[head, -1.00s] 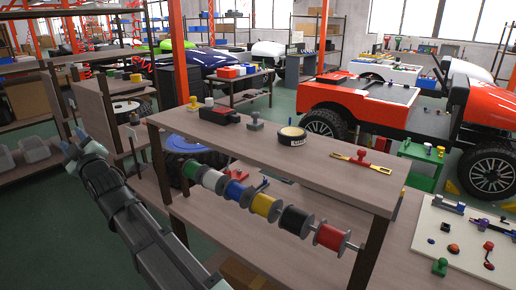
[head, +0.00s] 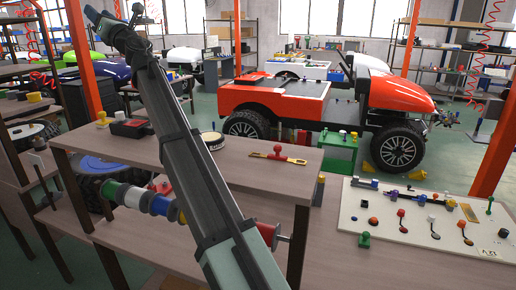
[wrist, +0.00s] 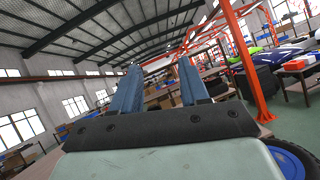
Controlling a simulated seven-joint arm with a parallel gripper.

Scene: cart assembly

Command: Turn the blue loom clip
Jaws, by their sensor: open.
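My gripper (head: 114,16) is raised at the upper left of the head view, well away from the parts board. In the wrist view my gripper (wrist: 160,82) has its two blue fingers apart, with nothing between them. A white parts board (head: 355,215) lies on the bench at the right of the head view. A small blue piece (head: 366,183) sits near its top left edge, and a purple-blue piece (head: 391,194) sits along its upper part. I cannot tell which one is the blue loom clip or how it is turned.
A raised wooden shelf (head: 293,181) carries a gold bar with a red knob (head: 278,152), a round tape (head: 213,140) and a red-black box (head: 130,128). Coloured spools (head: 135,197) hang below, partly behind my arm. A red vehicle (head: 270,97) stands behind.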

